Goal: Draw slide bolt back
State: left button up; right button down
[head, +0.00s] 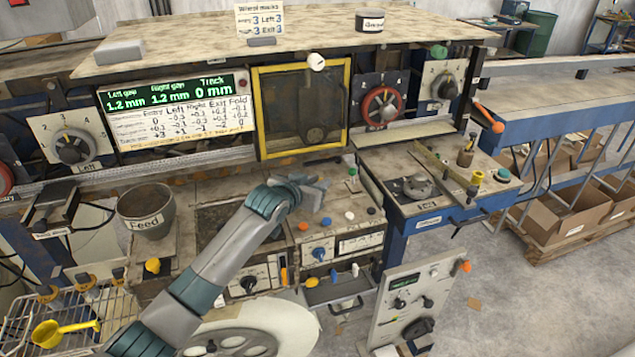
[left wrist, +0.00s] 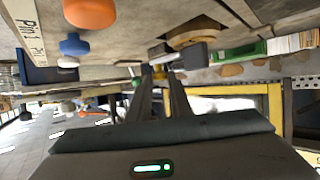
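I cannot make out the slide bolt for certain in either view. In the head view my left gripper (head: 318,190) is over the right part of the bench, below the yellow-framed window (head: 301,108). In the left wrist view the two dark fingers of the left gripper (left wrist: 161,78) stand apart with a narrow gap between them. A dark grey block (left wrist: 188,56) and a brass-coloured round part (left wrist: 200,37) show just beyond the fingertips. I cannot tell whether the fingers touch them. My right gripper is in neither view.
A green-topped post (head: 352,176) stands just right of the left gripper. Orange, blue and white knobs (head: 326,221) sit in front of it. A grey feed pot (head: 146,210) stands at the left. A worktable (head: 400,172) is at the right.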

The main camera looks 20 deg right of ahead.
pick_arm(q)
grip_shut()
jog(key=shift+d+b, duration=0.35)
jog(key=shift+d, duration=0.55)
jog(key=o, duration=0.6)
grip_release()
jog(key=shift+c, duration=0.2)
jog(key=shift+a, duration=0.1)
jog(key=shift+b+v, duration=0.3)
jog(key=shift+v, duration=0.5)
jog(key=b+v, duration=0.4)
jog(key=v, duration=1.1)
jog(key=shift+s+a+r+b, duration=0.25)
jog(key=shift+b, duration=0.05)
